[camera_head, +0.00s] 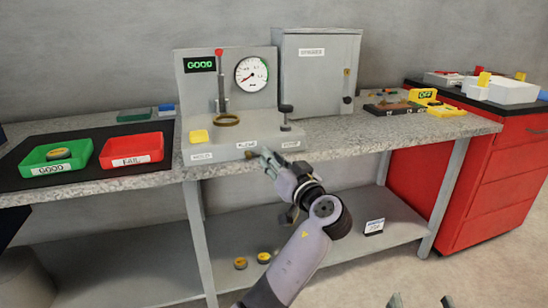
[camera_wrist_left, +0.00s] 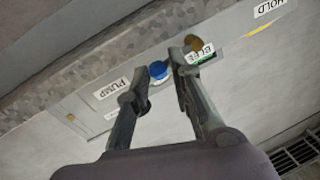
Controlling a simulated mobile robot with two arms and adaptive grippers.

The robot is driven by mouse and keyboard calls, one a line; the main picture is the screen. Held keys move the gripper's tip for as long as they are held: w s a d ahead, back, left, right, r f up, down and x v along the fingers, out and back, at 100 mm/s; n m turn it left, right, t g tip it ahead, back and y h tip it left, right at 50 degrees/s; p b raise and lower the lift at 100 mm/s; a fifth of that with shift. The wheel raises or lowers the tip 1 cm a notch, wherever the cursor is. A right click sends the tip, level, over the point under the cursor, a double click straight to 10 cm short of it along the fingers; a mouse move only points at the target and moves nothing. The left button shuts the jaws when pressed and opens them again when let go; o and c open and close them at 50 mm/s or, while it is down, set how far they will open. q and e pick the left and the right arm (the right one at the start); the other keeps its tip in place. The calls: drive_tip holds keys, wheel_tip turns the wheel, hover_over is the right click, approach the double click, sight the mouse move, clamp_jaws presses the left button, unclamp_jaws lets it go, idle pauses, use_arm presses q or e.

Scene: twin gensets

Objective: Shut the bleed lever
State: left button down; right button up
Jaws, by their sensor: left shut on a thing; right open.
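The test rig's grey base (camera_head: 215,155) has labels on its front, one of them reading BLEED (camera_head: 246,144). My left gripper (camera_head: 264,158) is at the base's front edge, just right of that label. In the left wrist view, my left gripper (camera_wrist_left: 161,66) has its fingers on either side of a blue-ended piece (camera_wrist_left: 159,71), apparently the bleed lever's end. A brass part (camera_wrist_left: 194,42) sits beside the right finger, by the BLEED label. The lever's exact angle is hard to tell. My right gripper (camera_head: 421,301) is open and empty at the bottom edge, only its fingertips showing.
A gauge (camera_head: 251,73) and a GOOD display (camera_head: 200,65) stand on the rig's back panel, with a red-tipped lever (camera_head: 219,75) before it. Green (camera_head: 33,170) and red (camera_head: 131,162) trays lie left. A grey cabinet (camera_head: 318,80) stands right. The lower shelf (camera_head: 130,255) holds small parts.

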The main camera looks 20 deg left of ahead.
use_arm(q)
drive_tip(key=shift+a, duration=0.1)
drive_tip(key=c, duration=1.8)
unclamp_jaws()
drive_tip(key=o, duration=0.4)
drive_tip(key=shift+w+a, duration=0.1)
drive_tip(key=v, duration=0.7)
drive_tip(key=shift+d, duration=0.3)
